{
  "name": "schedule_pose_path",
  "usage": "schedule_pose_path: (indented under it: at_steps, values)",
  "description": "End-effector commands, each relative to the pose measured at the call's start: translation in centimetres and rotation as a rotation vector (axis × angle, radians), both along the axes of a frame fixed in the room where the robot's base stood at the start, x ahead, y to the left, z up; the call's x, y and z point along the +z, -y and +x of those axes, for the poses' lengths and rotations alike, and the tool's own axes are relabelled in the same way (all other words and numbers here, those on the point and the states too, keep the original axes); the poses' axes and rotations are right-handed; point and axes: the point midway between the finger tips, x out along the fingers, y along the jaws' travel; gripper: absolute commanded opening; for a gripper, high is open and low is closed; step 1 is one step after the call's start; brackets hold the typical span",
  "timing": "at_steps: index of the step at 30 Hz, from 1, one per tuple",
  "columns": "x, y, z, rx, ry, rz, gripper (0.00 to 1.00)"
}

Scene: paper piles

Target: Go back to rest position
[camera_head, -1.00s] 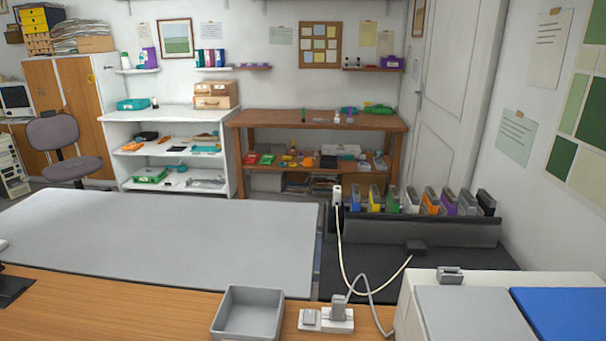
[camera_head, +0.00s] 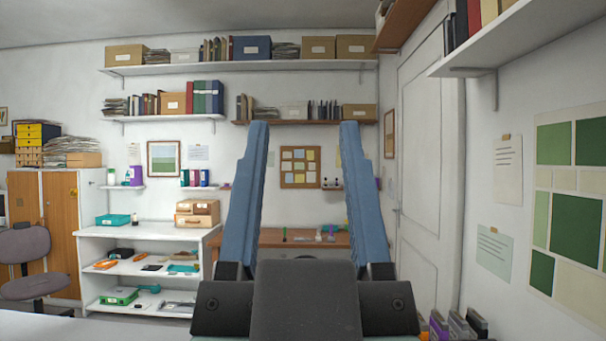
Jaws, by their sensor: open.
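My gripper (camera_head: 305,128) stands upright in the middle of the head view, close to the camera. Its two blue fingers point up and are wide apart.
A white shelf unit (camera_head: 150,232) and an office chair (camera_head: 28,262) stand at the left. Long wall shelves (camera_head: 240,67) hold boxes and files. A nearer shelf (camera_head: 540,38) juts from the right wall. A white door (camera_head: 425,150) is right of my gripper.

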Motion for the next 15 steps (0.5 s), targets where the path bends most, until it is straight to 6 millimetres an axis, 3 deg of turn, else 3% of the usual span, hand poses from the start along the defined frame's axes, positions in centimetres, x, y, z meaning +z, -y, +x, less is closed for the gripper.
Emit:
schedule_pose_path:
  at_steps: [8, 11, 15]
  values:
    - [0.1, -0.1, 0.1, -0.001, -0.003, -0.001, 0.57]
    - [1.0, -0.1, 0.1, -0.001, -0.004, -0.001, 0.57]
    - [3.8, -0.1, 0.1, -0.001, -0.004, -0.003, 0.57]
